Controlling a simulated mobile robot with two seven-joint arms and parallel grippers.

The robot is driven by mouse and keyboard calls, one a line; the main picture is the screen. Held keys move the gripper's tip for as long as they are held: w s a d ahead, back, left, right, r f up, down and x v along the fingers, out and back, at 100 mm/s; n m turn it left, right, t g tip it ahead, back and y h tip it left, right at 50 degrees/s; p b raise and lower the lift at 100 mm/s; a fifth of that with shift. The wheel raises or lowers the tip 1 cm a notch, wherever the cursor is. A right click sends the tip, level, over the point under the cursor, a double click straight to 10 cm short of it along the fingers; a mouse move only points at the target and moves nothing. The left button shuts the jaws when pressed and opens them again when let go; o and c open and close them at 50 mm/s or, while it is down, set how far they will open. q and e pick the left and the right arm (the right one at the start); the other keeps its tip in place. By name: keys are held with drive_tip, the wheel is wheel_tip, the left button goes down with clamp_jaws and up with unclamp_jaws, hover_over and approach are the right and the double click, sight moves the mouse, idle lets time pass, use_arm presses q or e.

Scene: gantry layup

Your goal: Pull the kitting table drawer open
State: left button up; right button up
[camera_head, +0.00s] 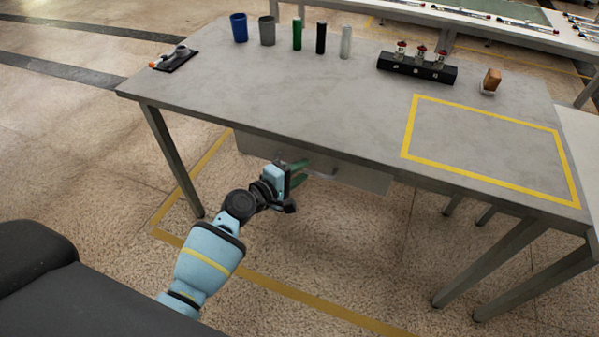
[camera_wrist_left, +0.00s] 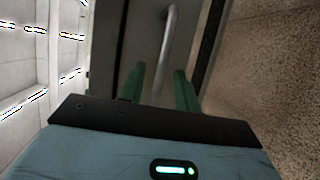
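The grey kitting table (camera_head: 250,85) has a drawer (camera_head: 355,174) under its front edge. The drawer front looks about flush below the tabletop. The drawer's metal bar handle (camera_wrist_left: 170,35) shows in the left wrist view against the dark drawer front (camera_wrist_left: 138,35). My left gripper (camera_head: 304,172) is at the drawer front, below the table edge. Its green fingers (camera_wrist_left: 160,72) are apart, with the handle's near end between them in the picture. I cannot tell whether they touch it. In the head view the gripper partly hides the drawer front. My right gripper is out of view.
On the tabletop stand a blue cup (camera_head: 239,28), a grey cup (camera_head: 267,31), several cylinders, a black fixture block (camera_head: 416,69) and a brown block (camera_head: 491,79). A yellow outline marks the right side. The floor before the drawer is clear; a table leg (camera_head: 172,160) stands left.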

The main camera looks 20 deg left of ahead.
use_arm(q)
clamp_jaws()
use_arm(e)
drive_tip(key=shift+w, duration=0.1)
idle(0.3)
